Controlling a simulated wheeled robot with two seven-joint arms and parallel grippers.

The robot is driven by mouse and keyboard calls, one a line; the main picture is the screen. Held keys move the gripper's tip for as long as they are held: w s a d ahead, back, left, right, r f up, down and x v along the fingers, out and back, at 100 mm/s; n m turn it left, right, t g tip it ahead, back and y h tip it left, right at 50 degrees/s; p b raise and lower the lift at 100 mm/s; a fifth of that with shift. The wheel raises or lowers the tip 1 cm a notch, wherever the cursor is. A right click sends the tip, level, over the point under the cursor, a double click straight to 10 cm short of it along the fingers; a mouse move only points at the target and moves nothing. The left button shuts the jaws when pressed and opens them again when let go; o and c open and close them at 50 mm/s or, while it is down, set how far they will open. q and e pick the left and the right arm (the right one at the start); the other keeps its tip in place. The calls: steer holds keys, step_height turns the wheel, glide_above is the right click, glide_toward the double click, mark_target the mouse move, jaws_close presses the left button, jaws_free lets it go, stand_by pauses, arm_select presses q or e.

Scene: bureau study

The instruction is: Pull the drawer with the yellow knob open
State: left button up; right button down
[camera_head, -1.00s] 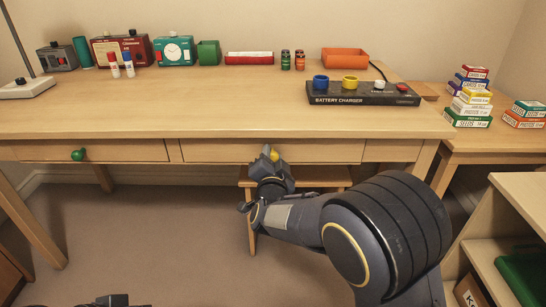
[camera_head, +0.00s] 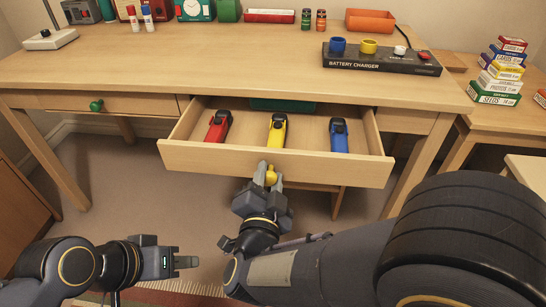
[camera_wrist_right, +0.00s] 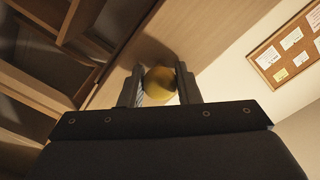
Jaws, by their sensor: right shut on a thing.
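The drawer (camera_head: 330,170) with the yellow knob (camera_head: 271,176) stands pulled out from the desk. Inside it lie a red tool (camera_head: 218,127), a yellow tool (camera_head: 277,131) and a blue tool (camera_head: 339,137), with a dark green thing (camera_head: 284,105) at the back. My right gripper (camera_head: 269,172) is shut on the yellow knob, which also shows between its fingers in the right wrist view (camera_wrist_right: 159,81). My left gripper (camera_head: 187,262) is at the lower left, away from the desk. I cannot tell how far its jaws are apart.
The drawer with the green knob (camera_head: 97,106) is shut at the left. Seed boxes (camera_head: 498,80) are stacked at the right.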

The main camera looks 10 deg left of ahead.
steer(key=shift+s, duration=1.6)
steer(key=c, duration=1.1)
jaws_free()
steer(key=shift+o, duration=0.2)
steer(key=s+p, duration=0.1)
steer(key=s, duration=0.6)
steer(key=shift+s+p, duration=0.35)
steer(key=shift+p, duration=0.05)
